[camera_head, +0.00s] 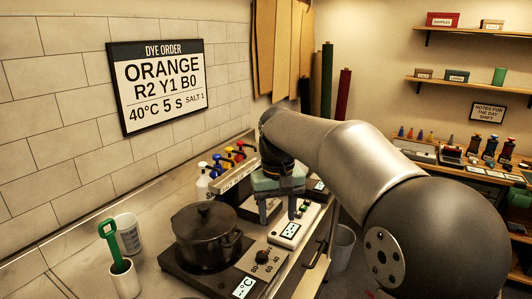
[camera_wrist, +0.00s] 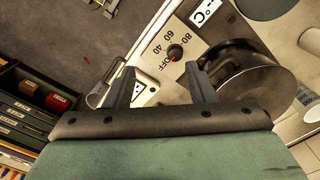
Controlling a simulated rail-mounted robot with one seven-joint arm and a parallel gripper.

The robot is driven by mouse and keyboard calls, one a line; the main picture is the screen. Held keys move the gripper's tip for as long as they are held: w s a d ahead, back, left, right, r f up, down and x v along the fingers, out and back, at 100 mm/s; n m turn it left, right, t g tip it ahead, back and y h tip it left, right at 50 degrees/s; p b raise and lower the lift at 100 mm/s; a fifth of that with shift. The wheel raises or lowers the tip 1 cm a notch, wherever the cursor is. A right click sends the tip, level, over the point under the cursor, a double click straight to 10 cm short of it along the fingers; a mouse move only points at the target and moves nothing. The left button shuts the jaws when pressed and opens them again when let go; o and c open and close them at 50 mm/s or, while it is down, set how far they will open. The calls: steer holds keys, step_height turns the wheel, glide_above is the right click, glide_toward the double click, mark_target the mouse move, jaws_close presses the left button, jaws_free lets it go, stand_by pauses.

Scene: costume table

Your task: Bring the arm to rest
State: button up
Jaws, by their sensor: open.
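My gripper (camera_head: 279,211) hangs over the bench near the control units, with its fingers pointing down. The wrist view shows the two fingers (camera_wrist: 163,87) apart with nothing between them. My arm stretches across the head view from the lower right. A dark lidded pot (camera_head: 205,236) stands on the hot plate (camera_head: 186,270) to the left of my gripper. The pot (camera_wrist: 262,88) is at the right in the wrist view. The hot plate's dial (camera_wrist: 174,53) has marks for OFF, 40, 60 and 80 and lies beyond the fingertips.
Pump bottles (camera_head: 225,163) line the wall side. A green-handled tool stands in a white cup (camera_head: 124,279) beside a white tub (camera_head: 128,234). A bin (camera_head: 342,247) is on the floor. The order sign (camera_head: 160,82) hangs on the wall.

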steer(key=s+d+f+m, duration=0.1)
steer(key=s+d+f, duration=0.3)
steer(key=s, duration=0.4)
steer(key=s+d+f, duration=0.4)
steer(key=s+f, duration=0.1)
steer(key=s, duration=0.4)
steer(key=s+d+f+m, duration=0.1)
steer(key=s+d+f, duration=0.3)
steer(key=s, duration=0.5)
steer(key=shift+f+m, duration=0.3)
steer(key=shift+f, duration=0.25)
steer(key=shift+d, duration=0.1)
step_height(320, 180, up, 10)
steer(key=t+p, duration=0.1)
steer(key=p, duration=0.7)
steer(key=shift+d+p, duration=0.3)
steer(key=shift+p, duration=0.1)
